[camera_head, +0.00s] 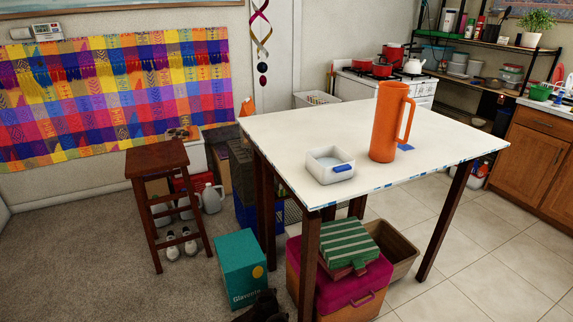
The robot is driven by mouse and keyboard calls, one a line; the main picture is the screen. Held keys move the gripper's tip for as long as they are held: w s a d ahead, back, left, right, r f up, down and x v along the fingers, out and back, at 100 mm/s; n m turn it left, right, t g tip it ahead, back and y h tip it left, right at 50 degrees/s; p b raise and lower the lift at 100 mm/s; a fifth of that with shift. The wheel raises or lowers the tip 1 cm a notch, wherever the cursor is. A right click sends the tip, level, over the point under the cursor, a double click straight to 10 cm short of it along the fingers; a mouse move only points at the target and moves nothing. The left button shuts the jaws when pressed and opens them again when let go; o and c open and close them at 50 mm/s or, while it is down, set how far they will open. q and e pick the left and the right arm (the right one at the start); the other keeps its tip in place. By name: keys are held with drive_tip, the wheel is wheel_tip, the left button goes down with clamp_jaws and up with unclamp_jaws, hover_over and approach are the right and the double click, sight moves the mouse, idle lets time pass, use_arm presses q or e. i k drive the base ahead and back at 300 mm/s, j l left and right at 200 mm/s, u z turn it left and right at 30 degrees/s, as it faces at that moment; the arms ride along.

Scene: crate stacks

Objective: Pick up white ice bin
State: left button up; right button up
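A small white open-topped bin (319,174) with a blue label or handle on its front stands upright near the front left part of the white table (432,150). Its inside looks pale, and I cannot tell whether it holds anything. Neither of my grippers is in view.
A tall orange pitcher (386,125) stands right of the bin, with a small blue item (405,147) beside it. A wooden stool (157,160), teal box (238,268) and magenta-lidded box (352,291) crowd the table's left and front. Tiled floor at right is clear.

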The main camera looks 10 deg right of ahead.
sight(328, 165)
drive_tip(key=i+l+u, duration=0.1)
drive_tip(key=l+u, duration=0.9)
drive_tip(key=l, duration=1.65)
drive_tip(key=k+l+u, duration=0.15)
drive_tip(key=l, duration=0.75)
drive_tip(key=i, duration=0.05)
